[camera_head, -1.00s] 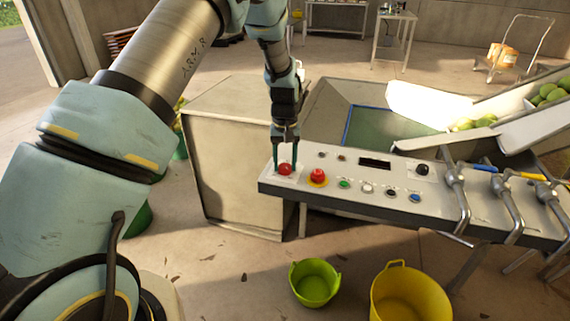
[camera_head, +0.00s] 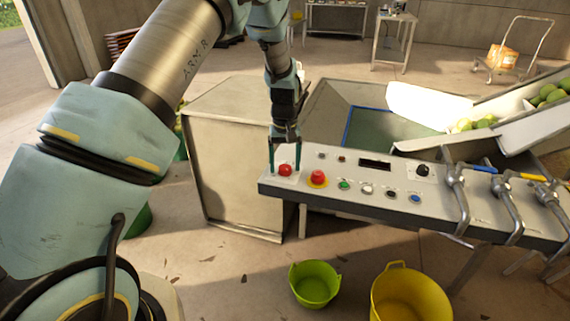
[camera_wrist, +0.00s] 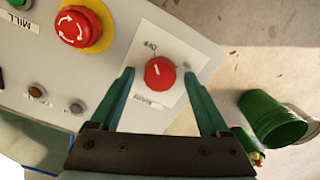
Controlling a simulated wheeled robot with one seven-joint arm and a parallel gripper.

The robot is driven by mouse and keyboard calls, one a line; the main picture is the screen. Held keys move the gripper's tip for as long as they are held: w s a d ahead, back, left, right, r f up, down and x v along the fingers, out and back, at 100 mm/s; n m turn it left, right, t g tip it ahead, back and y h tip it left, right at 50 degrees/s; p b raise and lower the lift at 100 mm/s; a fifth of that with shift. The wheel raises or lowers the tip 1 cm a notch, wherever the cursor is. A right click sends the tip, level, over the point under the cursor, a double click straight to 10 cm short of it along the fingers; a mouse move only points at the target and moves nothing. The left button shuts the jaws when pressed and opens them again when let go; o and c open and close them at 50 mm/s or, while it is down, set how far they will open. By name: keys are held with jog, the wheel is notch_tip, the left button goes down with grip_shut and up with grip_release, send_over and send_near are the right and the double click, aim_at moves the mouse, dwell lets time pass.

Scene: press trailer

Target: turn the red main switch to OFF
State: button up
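The red main switch (camera_head: 285,170) is a round red knob on a white plate at the left end of the control panel. In the wrist view the red main switch (camera_wrist: 160,72) has a white pointer mark, with "OFF" and "MAIN" lettering on its plate (camera_wrist: 171,33). My gripper (camera_head: 285,168) points down over the panel. In the wrist view my gripper (camera_wrist: 162,75) is open, one finger on each side of the knob and a visible gap to it on both sides. Whether the fingertips reach down to the plate is hard to tell.
A red emergency stop on a yellow ring (camera_head: 317,178) sits just right of the switch. Several small buttons and a black knob (camera_head: 422,170) line the panel (camera_head: 330,190). Pipe levers (camera_head: 457,195) stand at its right. Green (camera_head: 315,284) and yellow (camera_head: 412,295) buckets stand on the floor.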

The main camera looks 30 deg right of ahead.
aim_at(285, 167)
notch_tip(285, 167, up, 11)
jog(key=b, duration=0.2)
dwell(0.5)
jog(key=shift+f, duration=0.15)
jog(key=a+r+n, duration=0.2)
jog(key=a+r, duration=0.1)
jog(key=a, duration=2.1)
jog(key=s+a+t, duration=0.1)
jog(key=s+a, duration=1)
jog(key=a, duration=0.2)
jog(key=shift+a+f+n+t, duration=0.3)
jog(key=shift+a+f+n, duration=0.1)
jog(key=shift+f, duration=0.05)
jog(key=shift+c, duration=0.3)
